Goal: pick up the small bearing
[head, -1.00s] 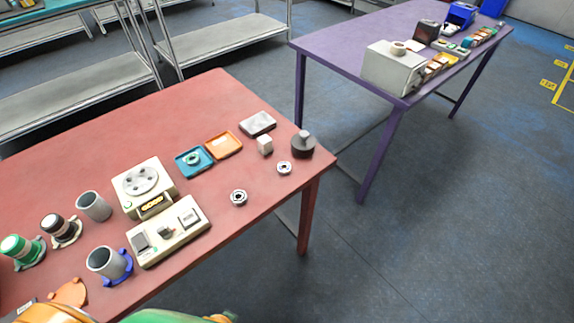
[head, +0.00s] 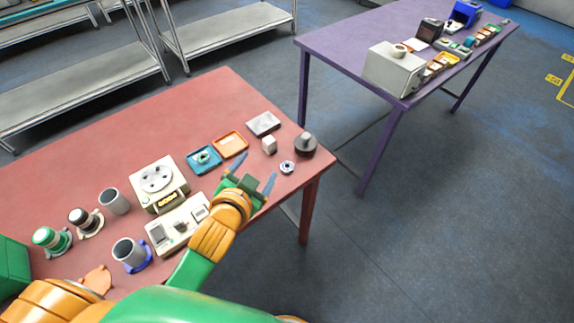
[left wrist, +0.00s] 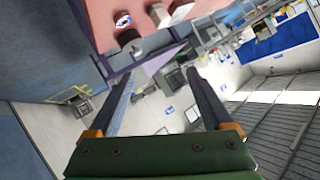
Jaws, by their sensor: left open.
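A small metal ring-shaped bearing (head: 287,167) lies on the red table near its right front edge. It seems to show in the left wrist view (left wrist: 123,20) at the top. My left gripper (head: 254,170) is over the table just left of this bearing, open and empty, fingers pointing away. In the left wrist view the open fingers (left wrist: 160,73) have nothing between them. The second loose bearing is hidden behind my left gripper. Another ring (head: 204,157) sits in the teal tray. My right gripper is not in view.
A dark round weight (head: 305,145) and a white cube (head: 269,145) stand close behind the bearing. An orange tray (head: 231,144), a grey block (head: 263,123), a cream dial device (head: 158,181) and several cups are further left or back. A purple table (head: 345,50) stands beyond.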

